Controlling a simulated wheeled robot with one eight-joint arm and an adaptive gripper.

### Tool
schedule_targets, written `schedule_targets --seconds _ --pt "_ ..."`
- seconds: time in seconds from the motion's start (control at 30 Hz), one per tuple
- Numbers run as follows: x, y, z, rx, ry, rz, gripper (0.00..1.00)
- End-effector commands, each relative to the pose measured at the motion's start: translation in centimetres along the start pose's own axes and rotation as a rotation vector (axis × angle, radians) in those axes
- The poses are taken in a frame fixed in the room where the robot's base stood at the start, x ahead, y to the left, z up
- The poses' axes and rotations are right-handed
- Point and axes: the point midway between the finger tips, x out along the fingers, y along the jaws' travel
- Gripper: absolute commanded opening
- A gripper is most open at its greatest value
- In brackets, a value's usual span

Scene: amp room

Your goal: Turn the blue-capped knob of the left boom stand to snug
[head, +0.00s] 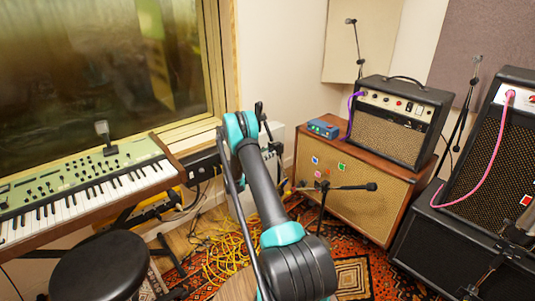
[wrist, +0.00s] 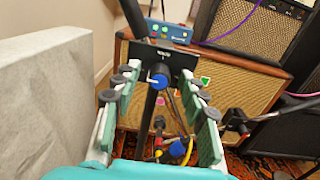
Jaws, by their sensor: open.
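In the wrist view, a blue-capped knob (wrist: 158,77) sits on the dark upright of a boom stand, just below a black block (wrist: 163,58) with a small white label. My gripper (wrist: 160,86) is open, its pale green fingers with dark pads on either side of the knob. I see no clear contact; the depth between fingers and knob is hard to judge. In the head view, a dark piece of stand (head: 258,113) shows behind my arm. My gripper and the knob cannot be made out there.
Another blue cap (wrist: 179,149) shows lower down. A boom microphone (head: 371,187) reaches right in front of a brown speaker cabinet (head: 372,212). A pale grey box (wrist: 45,105) is close on the left. Yellow cables (head: 228,250) lie on the floor; a keyboard (head: 85,192) stands left.

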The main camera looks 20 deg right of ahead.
Motion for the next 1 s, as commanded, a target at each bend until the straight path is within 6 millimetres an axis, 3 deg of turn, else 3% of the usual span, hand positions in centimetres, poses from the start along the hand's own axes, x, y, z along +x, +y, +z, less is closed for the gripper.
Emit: schedule_targets --seconds 0.1,0.47,0.77,1.0 --pt "-0.01 0.0 0.0 0.0 0.0 0.0 0.42" --pt "-0.04 0.0 0.01 0.0 0.0 0.0 0.0" --pt "-0.05 -0.02 0.0 0.023 -0.001 0.0 0.0" --pt "-0.06 -0.06 -0.03 0.139 -0.003 0.0 0.0"
